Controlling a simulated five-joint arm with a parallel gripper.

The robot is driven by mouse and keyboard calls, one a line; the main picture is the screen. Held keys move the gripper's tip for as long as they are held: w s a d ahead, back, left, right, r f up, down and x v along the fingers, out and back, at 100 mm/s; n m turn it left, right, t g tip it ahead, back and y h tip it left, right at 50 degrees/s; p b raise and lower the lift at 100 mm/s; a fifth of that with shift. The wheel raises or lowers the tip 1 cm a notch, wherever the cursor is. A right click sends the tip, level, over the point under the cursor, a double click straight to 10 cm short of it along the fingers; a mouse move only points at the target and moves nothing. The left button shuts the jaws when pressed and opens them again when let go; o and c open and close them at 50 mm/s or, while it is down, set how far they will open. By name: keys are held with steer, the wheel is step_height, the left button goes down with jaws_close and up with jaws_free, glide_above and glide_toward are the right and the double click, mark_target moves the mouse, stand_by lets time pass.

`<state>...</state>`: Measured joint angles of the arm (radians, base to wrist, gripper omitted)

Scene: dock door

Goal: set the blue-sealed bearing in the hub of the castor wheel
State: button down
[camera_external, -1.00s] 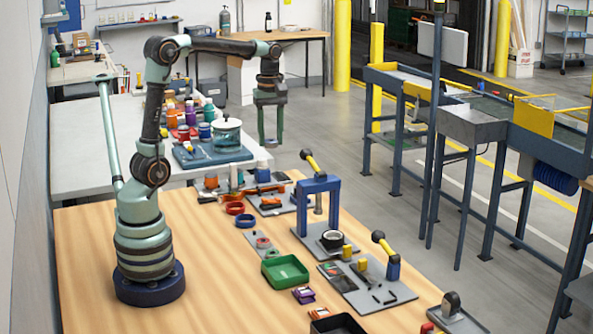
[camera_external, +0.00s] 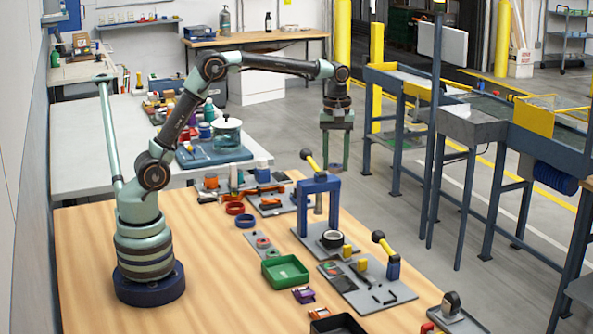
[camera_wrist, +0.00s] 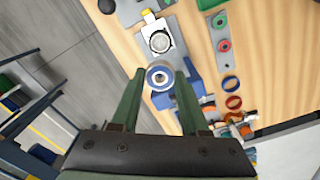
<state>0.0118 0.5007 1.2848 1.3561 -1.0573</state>
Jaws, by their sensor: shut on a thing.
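My gripper (camera_external: 333,167) hangs high, behind the blue press frame in the outside view, fingers pointing down. In the wrist view my gripper (camera_wrist: 160,78) is shut on the blue-sealed bearing (camera_wrist: 160,86), a silver ring with a blue face and a pale centre, held between the fingertips. In the outside view the bearing is too small to make out. The castor wheel (camera_external: 343,237), black with a pale hub, lies on the grey plate in front of the press; it also shows in the wrist view (camera_wrist: 160,41), beyond the bearing and apart from it.
A green tray (camera_external: 285,281), a blue ring (camera_external: 244,221), a red ring (camera_external: 235,208) and a second lever fixture (camera_external: 392,268) share the wooden bench. The bench's left front is clear.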

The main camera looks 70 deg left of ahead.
step_height(320, 180, down, 18)
steer(key=shift+r, duration=0.15)
stand_by(0.7)
stand_by(1.7)
steer(key=shift+c, duration=0.5)
jaws_free()
step_height(320, 180, up, 8)
stand_by(1.0)
stand_by(0.5)
